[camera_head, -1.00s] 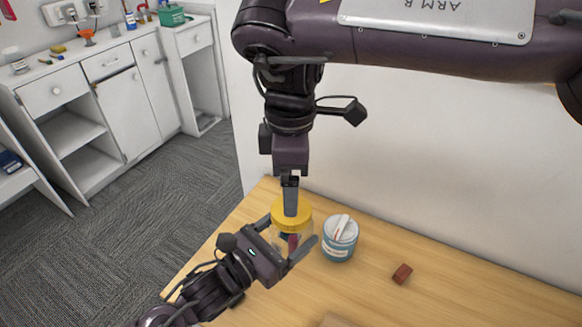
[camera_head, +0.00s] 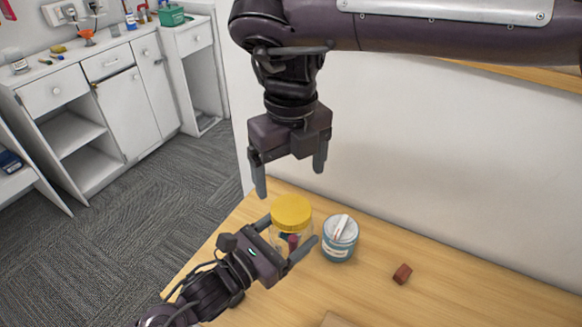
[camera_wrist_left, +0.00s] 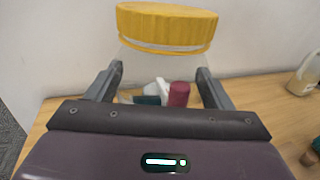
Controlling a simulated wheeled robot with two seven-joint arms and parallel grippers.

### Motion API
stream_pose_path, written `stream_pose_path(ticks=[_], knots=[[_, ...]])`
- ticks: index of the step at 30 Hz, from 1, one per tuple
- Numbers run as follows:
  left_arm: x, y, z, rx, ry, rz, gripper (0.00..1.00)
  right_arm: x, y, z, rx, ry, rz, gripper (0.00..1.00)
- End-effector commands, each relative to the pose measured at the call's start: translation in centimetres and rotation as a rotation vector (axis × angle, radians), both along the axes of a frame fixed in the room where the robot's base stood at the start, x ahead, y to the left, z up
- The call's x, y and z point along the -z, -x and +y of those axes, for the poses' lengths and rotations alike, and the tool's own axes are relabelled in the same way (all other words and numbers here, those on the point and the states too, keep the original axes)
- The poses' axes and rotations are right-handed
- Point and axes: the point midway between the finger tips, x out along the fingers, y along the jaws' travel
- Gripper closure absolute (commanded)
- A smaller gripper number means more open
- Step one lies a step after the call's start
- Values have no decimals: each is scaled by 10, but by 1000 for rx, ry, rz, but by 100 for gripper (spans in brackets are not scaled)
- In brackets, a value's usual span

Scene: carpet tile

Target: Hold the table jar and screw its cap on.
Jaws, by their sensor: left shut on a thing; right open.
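The clear table jar (camera_head: 304,237) stands on the wooden table with several small items inside, one dark red. Its yellow cap (camera_head: 291,211) sits on the jar's mouth; in the left wrist view the cap (camera_wrist_left: 166,24) looks slightly tilted, and I cannot tell how tightly it is on. My left gripper (camera_head: 291,241) is shut on the jar, one finger on each side; in the left wrist view its fingers (camera_wrist_left: 160,85) flank the jar (camera_wrist_left: 140,62). My right gripper (camera_head: 290,180) is open and empty above the cap, apart from it, fingers pointing down.
A small red-brown block (camera_head: 402,273) lies farther right on the table (camera_head: 470,290). A white wall (camera_head: 430,160) rises behind the table. White cabinets (camera_head: 130,100) stand at the left.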

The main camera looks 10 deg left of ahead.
Motion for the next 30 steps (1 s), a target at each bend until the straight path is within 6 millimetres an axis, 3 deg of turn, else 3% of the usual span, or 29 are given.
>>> stream_pose_path(ticks=[5,17,30], knots=[[-1,0,0,0,1,-2,90,-1,0,0,-113,1,1,13],[-1,0,0,0,1,-2,90,1,0,0,-124,1,2,13],[-1,0,0,0,1,-2,90,60,0,-1,-123,3,3,13]])
